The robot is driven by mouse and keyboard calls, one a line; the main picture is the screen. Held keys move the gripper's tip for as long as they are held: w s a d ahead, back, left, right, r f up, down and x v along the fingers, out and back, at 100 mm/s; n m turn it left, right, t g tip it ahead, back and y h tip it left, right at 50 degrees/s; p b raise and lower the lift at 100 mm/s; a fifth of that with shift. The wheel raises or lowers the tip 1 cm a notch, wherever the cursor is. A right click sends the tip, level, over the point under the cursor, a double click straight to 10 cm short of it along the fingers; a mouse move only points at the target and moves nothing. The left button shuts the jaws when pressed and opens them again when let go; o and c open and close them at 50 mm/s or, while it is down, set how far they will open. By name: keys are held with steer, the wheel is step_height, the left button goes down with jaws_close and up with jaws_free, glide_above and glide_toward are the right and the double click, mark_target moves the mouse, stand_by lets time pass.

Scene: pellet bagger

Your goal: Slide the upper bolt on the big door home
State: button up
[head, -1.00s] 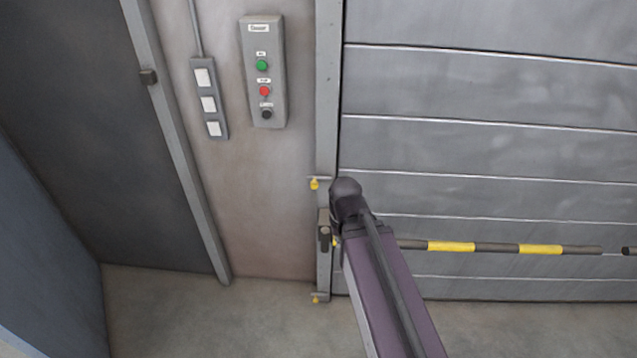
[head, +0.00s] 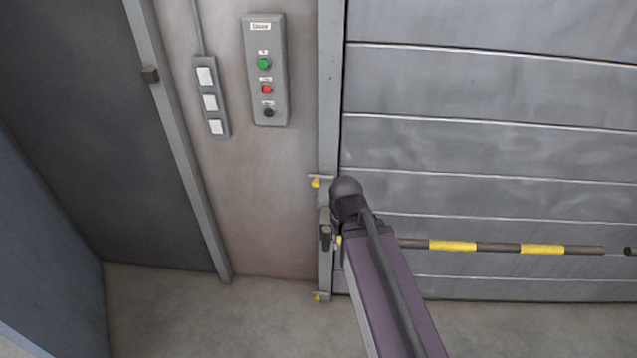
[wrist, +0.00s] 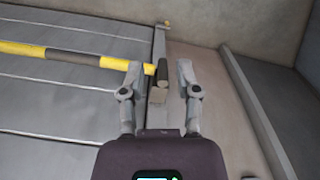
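The big door (head: 480,90) is grey with horizontal panels. The upper bolt (head: 315,183) shows a yellow knob on the door's left frame, just left of my wrist in the head view. A lower bolt (head: 317,297) with a similar knob is near the floor. A yellow knob also shows at the top of the wrist view (wrist: 167,22). My gripper (wrist: 159,68) is open, its fingers on either side of a dark rounded bar end and bracket (wrist: 158,95); contact cannot be told. The upper bolt is not clear in the wrist view. My arm mostly hides the gripper in the head view.
A yellow and dark striped bar (head: 452,245) runs across the door's lower part. A control box (head: 277,103) with green, red and black buttons and a switch strip (head: 222,131) are on the wall at left. The floor (head: 220,320) below is clear.

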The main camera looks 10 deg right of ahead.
steer(key=shift+o, duration=0.6)
steer(key=w+d+f+t+h+b, duration=0.1)
steer(key=w+f+t+h+b, duration=0.1)
steer(key=w+f+h+b, duration=0.1)
steer(key=w+f+b, duration=0.1)
steer(key=w+b, duration=0.1)
steer(key=w, duration=0.1)
steer(key=shift+d+f+n+t+h+b, duration=0.3)
steer(key=shift+d+b, duration=0.05)
steer(key=shift+b, duration=0.05)
steer(key=n+t+h+b, duration=0.4)
steer(key=n+t+b, duration=0.3)
steer(key=t+b, duration=0.55)
glide_toward(315, 185)
steer(key=s+r+g+b, duration=0.1)
steer(key=shift+s+a+r, duration=0.1)
steer(key=shift+a, duration=0.4)
steer(key=b+x, duration=0.2)
steer(key=x, duration=1.2)
steer(key=shift+s, duration=0.1)
jaws_close()
